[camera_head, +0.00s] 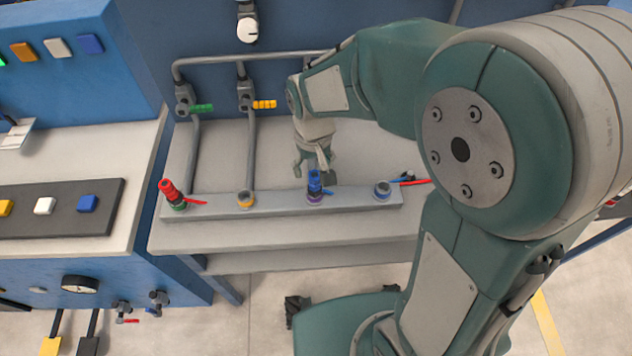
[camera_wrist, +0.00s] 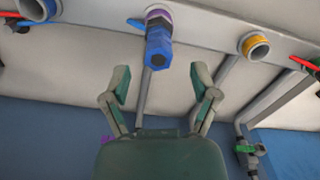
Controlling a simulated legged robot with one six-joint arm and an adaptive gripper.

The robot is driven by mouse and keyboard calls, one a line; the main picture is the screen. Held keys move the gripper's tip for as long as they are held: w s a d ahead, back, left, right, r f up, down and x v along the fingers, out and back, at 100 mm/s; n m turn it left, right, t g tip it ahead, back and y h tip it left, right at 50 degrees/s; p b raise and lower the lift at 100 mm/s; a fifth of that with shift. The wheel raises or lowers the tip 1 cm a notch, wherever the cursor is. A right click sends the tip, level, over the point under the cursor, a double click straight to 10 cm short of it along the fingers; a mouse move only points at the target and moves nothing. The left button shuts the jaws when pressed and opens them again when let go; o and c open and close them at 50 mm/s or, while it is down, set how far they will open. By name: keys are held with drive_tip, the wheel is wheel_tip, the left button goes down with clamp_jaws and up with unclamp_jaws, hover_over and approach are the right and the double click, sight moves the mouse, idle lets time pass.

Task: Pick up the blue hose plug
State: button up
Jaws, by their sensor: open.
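The blue hose plug (camera_head: 314,182) stands upright on the purple-ringed port of the grey manifold bar (camera_head: 280,208) in the head view. In the wrist view the blue plug (camera_wrist: 158,48) shows just beyond the fingertips, roughly centred between them. My gripper (camera_head: 312,165) is just behind and above the plug in the head view. In the wrist view my gripper (camera_wrist: 161,84) has its two fingers spread apart with nothing between them. The gripper appears apart from the plug.
A red plug (camera_head: 168,190) sits on the green-ringed port at left. The orange-ringed port (camera_head: 245,199) and blue-ringed port (camera_head: 382,189) are open. Grey pipes (camera_head: 250,150) rise behind the bar. A control panel (camera_head: 60,208) stands at left.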

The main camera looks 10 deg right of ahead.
sight(314, 174)
drive_tip(key=f, duration=0.4)
drive_tip(key=shift+a, duration=0.2)
drive_tip(key=shift+d+f, duration=0.2)
drive_tip(key=shift+f, duration=0.3)
drive_tip(key=shift+d, duration=0.2)
drive_tip(key=c, duration=1)
drive_tip(key=shift+a, duration=0.2)
clamp_jaws()
